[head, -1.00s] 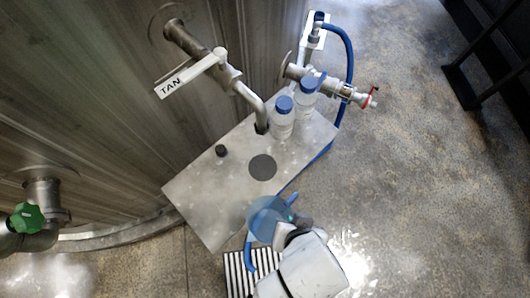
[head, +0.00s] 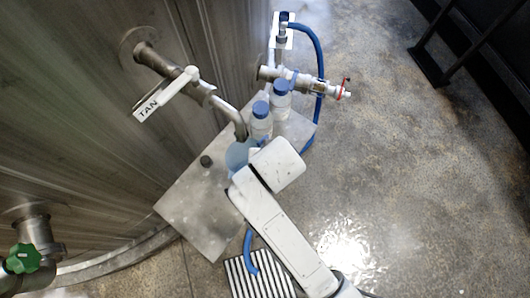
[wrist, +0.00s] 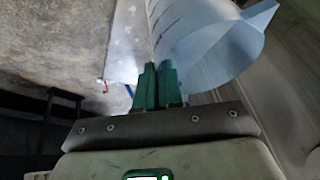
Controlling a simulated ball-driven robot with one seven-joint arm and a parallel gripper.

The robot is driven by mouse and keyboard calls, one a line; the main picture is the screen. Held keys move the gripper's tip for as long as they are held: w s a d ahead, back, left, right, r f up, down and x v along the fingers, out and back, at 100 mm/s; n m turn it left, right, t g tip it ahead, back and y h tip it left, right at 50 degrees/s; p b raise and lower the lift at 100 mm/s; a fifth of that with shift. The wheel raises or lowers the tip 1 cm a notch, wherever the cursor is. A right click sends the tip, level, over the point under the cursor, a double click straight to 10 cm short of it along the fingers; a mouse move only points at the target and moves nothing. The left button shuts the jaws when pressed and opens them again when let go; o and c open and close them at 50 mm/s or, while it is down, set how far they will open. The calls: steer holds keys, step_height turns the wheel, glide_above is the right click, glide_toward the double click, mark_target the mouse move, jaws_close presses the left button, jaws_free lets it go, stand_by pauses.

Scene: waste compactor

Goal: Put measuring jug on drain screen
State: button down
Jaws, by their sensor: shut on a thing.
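The measuring jug (head: 238,155) is translucent blue and shows above the steel plate, beside the spout, partly behind my wrist. In the wrist view the jug (wrist: 208,40) is large, with dark graduation marks and its pouring lip to the right. My gripper (wrist: 157,72) has its green fingers close together at the jug's edge, shut on it. The exact grip is unclear. In the head view my wrist hides the fingers. A striped grate (head: 258,278) lies on the floor at the bottom; a blue hose end lies over it. I cannot tell whether the jug touches the plate.
Two blue-capped bottles (head: 261,122) stand on the steel plate (head: 195,205) close to the jug. A metal spout (head: 230,112) reaches over the plate. A dark knob (head: 206,161) sits on the plate's left part. A valve with blue hose (head: 320,60) is behind.

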steer(key=shift+w+a+f, duration=0.1)
steer(key=shift+w+f, duration=0.45)
steer(key=shift+f, duration=0.35)
steer(key=c, duration=1.3)
jaws_free()
steer(key=v, duration=1.2)
